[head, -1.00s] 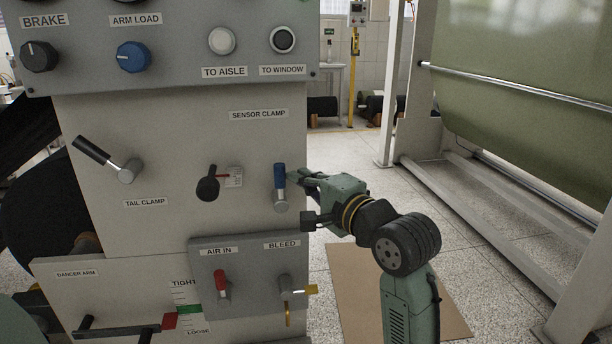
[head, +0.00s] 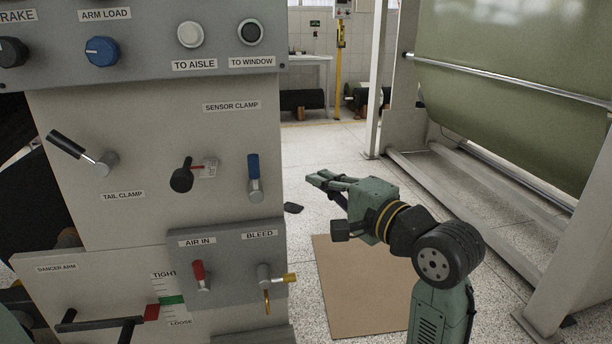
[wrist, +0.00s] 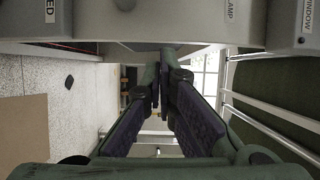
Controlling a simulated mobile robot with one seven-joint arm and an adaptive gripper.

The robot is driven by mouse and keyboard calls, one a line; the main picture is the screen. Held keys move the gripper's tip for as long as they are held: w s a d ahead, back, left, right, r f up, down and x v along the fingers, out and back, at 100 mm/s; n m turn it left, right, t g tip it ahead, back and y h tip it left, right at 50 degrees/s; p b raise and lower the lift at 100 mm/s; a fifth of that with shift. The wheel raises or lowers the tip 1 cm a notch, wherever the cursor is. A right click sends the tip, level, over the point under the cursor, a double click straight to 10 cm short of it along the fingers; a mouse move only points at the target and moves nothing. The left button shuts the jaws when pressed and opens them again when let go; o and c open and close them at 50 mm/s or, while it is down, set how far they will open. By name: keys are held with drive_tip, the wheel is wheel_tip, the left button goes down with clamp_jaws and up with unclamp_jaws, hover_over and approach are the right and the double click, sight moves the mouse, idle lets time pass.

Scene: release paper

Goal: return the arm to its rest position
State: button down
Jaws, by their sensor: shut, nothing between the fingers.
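My gripper (head: 322,180) is shut and empty. In the head view it is to the right of the machine panel, apart from the blue-handled sensor clamp lever (head: 254,176), with its fingers pointing left and away from me. My green arm rises from the lower right behind it. In the wrist view the fingers (wrist: 160,75) run forward and meet near the centre, with nothing between them. The sensor clamp lever stands upright, blue end up.
The grey panel (head: 227,236) holds the red air-in valve (head: 199,274) and the bleed valve (head: 266,275). A brown mat (head: 360,300) lies on the floor under my arm. A small dark object (head: 293,208) lies on the floor. A roll frame (head: 480,190) stands at the right.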

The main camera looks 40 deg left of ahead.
drive_tip(key=shift+v, duration=0.9)
